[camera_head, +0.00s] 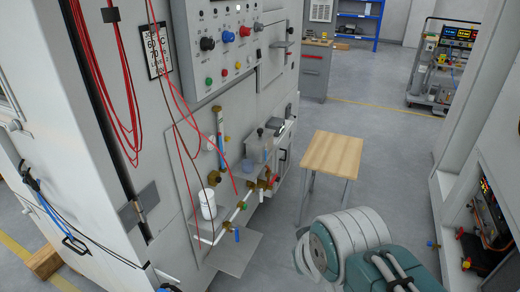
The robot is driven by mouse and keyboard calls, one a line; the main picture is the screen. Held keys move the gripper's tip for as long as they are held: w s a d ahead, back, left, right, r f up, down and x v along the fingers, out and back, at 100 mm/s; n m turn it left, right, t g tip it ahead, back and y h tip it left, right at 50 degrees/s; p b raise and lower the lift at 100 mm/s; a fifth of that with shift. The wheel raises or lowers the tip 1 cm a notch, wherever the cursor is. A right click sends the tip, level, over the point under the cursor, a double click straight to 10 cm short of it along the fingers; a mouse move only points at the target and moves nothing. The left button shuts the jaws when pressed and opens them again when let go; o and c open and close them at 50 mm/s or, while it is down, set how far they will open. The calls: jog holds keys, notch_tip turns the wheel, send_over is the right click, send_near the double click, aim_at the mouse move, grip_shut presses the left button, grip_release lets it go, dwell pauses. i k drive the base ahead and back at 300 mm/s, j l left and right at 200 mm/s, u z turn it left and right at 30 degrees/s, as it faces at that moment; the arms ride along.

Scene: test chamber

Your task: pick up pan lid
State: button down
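I cannot make out a pan lid anywhere in the head view. A small table (333,153) with a light wooden top stands right of the middle, and its top looks bare. My arm, teal with pale wrapped bands, fills the lower right and covers the floor in front of the table. No fingers of my gripper show, so its state and anything it may hold are hidden.
A tall grey cabinet with a control panel (228,45), red cables and a low metal shelf (226,253) stands at left. A white container (208,205) sits beside pipework. A wheeled cart (440,75) is at back right. Floor beyond the table is clear.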

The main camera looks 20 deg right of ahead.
aim_at(260, 136)
jog(key=i+l+u, duration=0.1)
jog(key=i+l, duration=0.3)
jog(key=i+l+u, duration=0.15)
jog(key=i+l, duration=0.3)
jog(key=i+l+u, duration=0.1)
jog(key=i+l, duration=0.4)
jog(key=i+l+u, duration=0.15)
jog(key=i+l, duration=0.25)
jog(key=l, duration=0.15)
jog(key=i+l+u, duration=0.1)
jog(key=i+l, duration=0.25)
jog(key=l, duration=0.25)
